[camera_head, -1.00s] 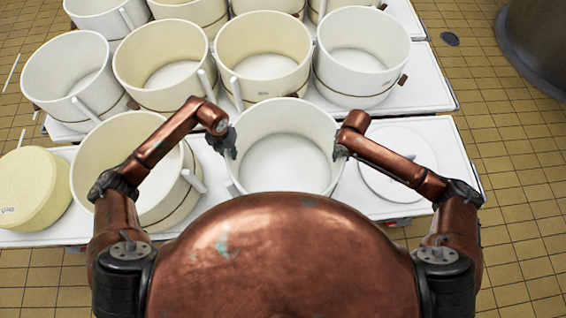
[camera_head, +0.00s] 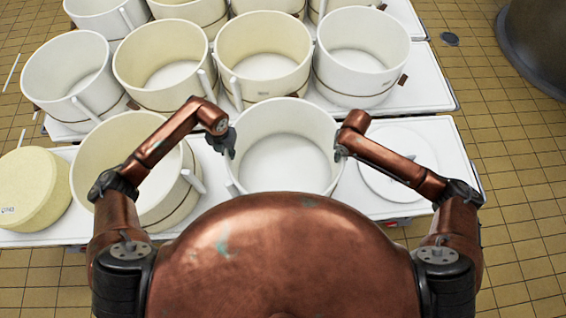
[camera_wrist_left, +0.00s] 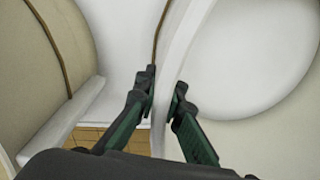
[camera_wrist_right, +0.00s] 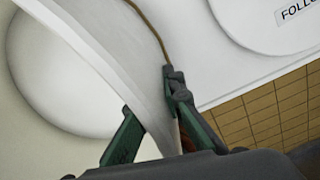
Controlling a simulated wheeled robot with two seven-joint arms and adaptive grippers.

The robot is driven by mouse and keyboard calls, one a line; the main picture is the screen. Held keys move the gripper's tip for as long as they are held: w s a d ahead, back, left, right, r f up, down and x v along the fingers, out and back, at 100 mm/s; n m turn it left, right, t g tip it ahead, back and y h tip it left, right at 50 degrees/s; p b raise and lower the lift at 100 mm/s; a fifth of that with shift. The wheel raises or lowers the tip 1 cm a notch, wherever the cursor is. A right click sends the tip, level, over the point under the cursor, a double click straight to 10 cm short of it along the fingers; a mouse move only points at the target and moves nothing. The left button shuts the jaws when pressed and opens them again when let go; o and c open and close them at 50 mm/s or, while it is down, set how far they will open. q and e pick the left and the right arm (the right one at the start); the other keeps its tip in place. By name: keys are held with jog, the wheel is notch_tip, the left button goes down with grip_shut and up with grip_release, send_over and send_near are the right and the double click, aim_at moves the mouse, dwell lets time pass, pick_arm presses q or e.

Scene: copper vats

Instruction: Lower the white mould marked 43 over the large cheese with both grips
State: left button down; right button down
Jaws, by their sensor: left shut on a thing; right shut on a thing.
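The white mould (camera_head: 284,188) is an open round tub in front of me; I cannot make out a number on it. My left gripper (camera_head: 231,143) is shut on the left side of its rim, with the wall between the fingers in the left wrist view (camera_wrist_left: 165,88). My right gripper (camera_head: 341,149) is shut on the right side of the rim, as in the right wrist view (camera_wrist_right: 150,98). The large cheese (camera_head: 32,190), a pale yellow wheel with a small dark mark, sits at the far left. Whether the mould touches the table is hidden.
A cream tub (camera_head: 150,205) stands between the cheese and the mould. A flat white disc (camera_head: 398,165) lies on the white table (camera_head: 440,140) to the right; part of its label shows in the right wrist view (camera_wrist_right: 295,12). Several tubs crowd the table behind.

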pick_arm(q)
jog(key=shift+w+r, duration=0.1)
jog(key=shift+r, duration=0.1)
jog(key=shift+w+r+p, duration=0.1)
jog(key=shift+r+p, duration=2.45)
jog(key=shift+r, duration=0.25)
